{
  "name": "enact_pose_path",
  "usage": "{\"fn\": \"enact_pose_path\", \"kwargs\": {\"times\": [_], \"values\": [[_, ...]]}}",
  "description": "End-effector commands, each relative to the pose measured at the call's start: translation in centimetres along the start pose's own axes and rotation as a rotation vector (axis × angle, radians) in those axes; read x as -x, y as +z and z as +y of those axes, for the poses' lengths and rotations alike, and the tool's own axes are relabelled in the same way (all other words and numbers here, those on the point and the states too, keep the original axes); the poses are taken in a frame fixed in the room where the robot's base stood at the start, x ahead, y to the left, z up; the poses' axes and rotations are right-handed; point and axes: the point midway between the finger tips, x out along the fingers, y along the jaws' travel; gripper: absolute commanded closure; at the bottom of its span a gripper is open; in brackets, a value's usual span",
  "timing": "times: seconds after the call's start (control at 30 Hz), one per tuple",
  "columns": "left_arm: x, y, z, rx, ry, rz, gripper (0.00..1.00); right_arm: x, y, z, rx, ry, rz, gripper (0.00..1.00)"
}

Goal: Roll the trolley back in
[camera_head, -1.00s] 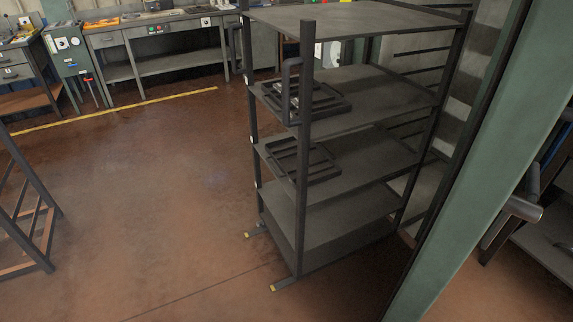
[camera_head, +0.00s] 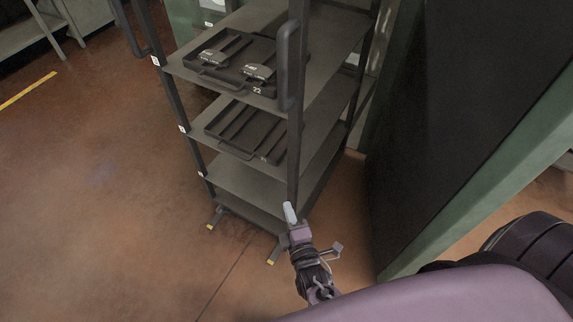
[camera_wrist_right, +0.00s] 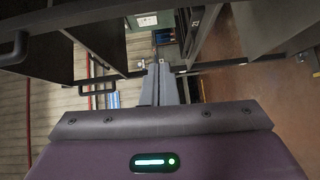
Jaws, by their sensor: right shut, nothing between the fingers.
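The trolley is a dark, tall rack with several shelves (camera_head: 240,183), standing upright at the centre of the head view. A vertical bar handle (camera_head: 283,65) is on its near right post, and another handle (camera_head: 130,32) is on the left post. My right gripper (camera_head: 289,211) is shut and empty. It appears low by the near right post, below the handle; whether it touches the post I cannot tell. In the right wrist view its fingers (camera_wrist_right: 160,84) are together, with a dark bar of the rack (camera_wrist_right: 225,64) just beyond. My left gripper is out of view.
A tray with small metal parts (camera_head: 203,72) sits on an upper shelf, and another tray (camera_head: 215,122) sits below it. A large dark panel with a green frame (camera_head: 470,196) stands close on the right. The brown floor (camera_head: 95,190) on the left is clear.

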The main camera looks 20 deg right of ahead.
Motion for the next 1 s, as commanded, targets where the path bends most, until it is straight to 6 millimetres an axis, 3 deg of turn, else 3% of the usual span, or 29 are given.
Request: {"fn": "enact_pose_path", "kwargs": {"times": [0.1,0.27,0.63,0.8,1.0], "values": [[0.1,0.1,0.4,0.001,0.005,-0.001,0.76,-0.7,0.2,1.7,0.045,0.044,-0.016,1.00],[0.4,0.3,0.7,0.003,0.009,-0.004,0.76,-2.9,0.2,2.0,0.048,0.047,-0.016,1.00],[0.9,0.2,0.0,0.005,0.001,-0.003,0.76,-10.7,0.2,2.3,0.045,0.045,-0.014,1.00],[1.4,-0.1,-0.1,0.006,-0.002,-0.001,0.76,-12.2,2.3,2.3,0.048,0.042,-0.015,1.00],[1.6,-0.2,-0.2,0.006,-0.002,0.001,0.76,-13.0,3.1,2.3,0.047,0.041,-0.014,1.00]]}}
